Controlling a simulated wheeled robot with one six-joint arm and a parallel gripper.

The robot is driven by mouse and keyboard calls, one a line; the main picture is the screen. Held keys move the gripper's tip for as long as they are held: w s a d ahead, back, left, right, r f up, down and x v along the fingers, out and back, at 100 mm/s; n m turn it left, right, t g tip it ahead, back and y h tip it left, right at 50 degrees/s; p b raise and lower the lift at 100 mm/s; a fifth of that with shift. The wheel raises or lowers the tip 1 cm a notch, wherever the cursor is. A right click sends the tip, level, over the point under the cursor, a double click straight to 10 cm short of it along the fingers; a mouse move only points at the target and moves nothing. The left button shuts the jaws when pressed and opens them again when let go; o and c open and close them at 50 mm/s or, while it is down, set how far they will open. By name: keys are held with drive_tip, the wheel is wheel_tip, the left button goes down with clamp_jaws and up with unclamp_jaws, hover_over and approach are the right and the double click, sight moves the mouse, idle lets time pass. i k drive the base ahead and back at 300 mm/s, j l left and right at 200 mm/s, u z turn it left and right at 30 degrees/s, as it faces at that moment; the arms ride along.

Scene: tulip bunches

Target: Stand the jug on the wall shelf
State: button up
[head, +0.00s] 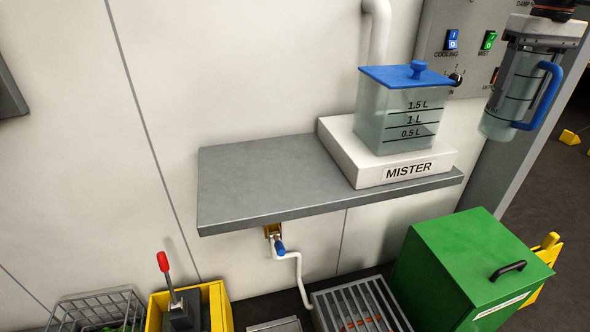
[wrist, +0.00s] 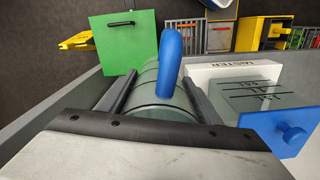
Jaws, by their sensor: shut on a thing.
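The jug (head: 497,121) is a clear, greyish cylinder with dark level lines and a blue handle (head: 541,96). It is at the upper right of the head view, held in the air. My gripper (head: 515,75) is shut on the jug's body from above. In the wrist view the jug (wrist: 150,104) is between my two fingers, with the blue handle (wrist: 169,62) rising toward the top. The grey wall shelf (head: 255,185) is left of and below the jug, and its left half is bare. The jug is apart from the shelf.
The white MISTER base (head: 340,150) with a lidded clear tank (head: 397,120) fills the shelf's right part, nearest the jug. A switch panel (head: 468,40) is on the wall behind. A green box (head: 460,270), yellow bin (head: 219,305), wire basket (head: 130,300) and grate (head: 350,305) stand below.

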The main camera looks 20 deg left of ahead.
sight(267, 183)
drive_tip(key=k+j, duration=0.15)
drive_tip(key=j, duration=0.2)
drive_tip(key=k+j, duration=0.35)
drive_tip(key=j, duration=0.3)
drive_tip(key=j+u, duration=0.45)
drive_tip(key=k+j, duration=0.05)
drive_tip(key=j, duration=0.05)
